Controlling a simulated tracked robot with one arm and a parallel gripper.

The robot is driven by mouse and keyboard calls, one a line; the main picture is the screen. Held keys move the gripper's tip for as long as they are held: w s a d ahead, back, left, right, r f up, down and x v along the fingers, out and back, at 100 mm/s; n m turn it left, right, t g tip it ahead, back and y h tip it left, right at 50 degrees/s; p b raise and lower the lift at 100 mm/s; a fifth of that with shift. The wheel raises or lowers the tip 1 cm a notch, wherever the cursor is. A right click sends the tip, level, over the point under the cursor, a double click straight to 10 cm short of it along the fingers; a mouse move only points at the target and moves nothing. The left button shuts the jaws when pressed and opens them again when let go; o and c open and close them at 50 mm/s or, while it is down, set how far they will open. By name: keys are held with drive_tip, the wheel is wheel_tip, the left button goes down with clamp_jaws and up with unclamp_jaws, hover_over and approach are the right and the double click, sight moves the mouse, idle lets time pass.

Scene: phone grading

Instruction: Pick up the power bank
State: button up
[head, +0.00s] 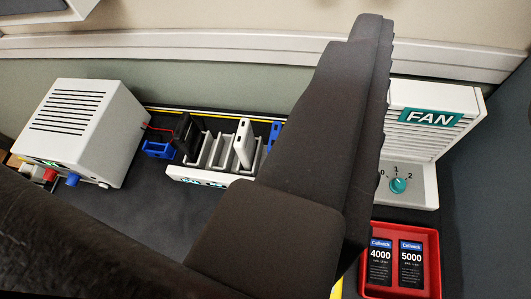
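My gripper (322,130) is a large dark shape in the near foreground, running from the bottom middle up to the top right. Its fingers cannot be told apart, so its opening is unclear, and nothing held shows. A white slab (244,142) with small port-like marks on its end stands upright in a slotted grey rack (213,176), left of my gripper; it may be the power bank. A black item (184,134) and a blue item (275,132) also stand at the rack. My gripper hides the rack's right part.
A white vented box (82,125) with coloured terminals stands at left, a small blue block (158,149) beside the rack. At right are a white FAN unit (432,115) and a red tray (433,265) holding two black packs marked 4000 and 5000. Dark mat (150,215) lies bare before the rack.

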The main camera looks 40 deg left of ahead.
drive_tip(key=w+a+f+n+g+y+b, duration=0.1)
drive_tip(key=a+f, duration=0.3)
drive_tip(key=f, duration=0.6)
drive_tip(key=w+a+f+y+b, duration=0.15)
drive_tip(key=a+f, duration=0.25)
drive_tip(key=f, duration=0.7)
drive_tip(key=w+a+f+n+g, duration=0.1)
drive_tip(key=a+f, duration=0.3)
drive_tip(key=f, duration=0.6)
drive_tip(key=shift+r+b+x, duration=0.15)
drive_tip(key=shift+b+x, duration=0.55)
drive_tip(key=shift+x, duration=1.8)
drive_tip(key=shift+r+b+x, duration=0.15)
drive_tip(key=shift+b+x, duration=0.5)
drive_tip(key=shift+x, duration=1.85)
drive_tip(key=b+x, duration=0.1)
drive_tip(key=x, duration=0.3)
drive_tip(key=shift+w+a+r, duration=0.1)
drive_tip(key=shift+w+r, duration=0.05)
drive_tip(key=shift+r, duration=0.05)
clamp_jaws()
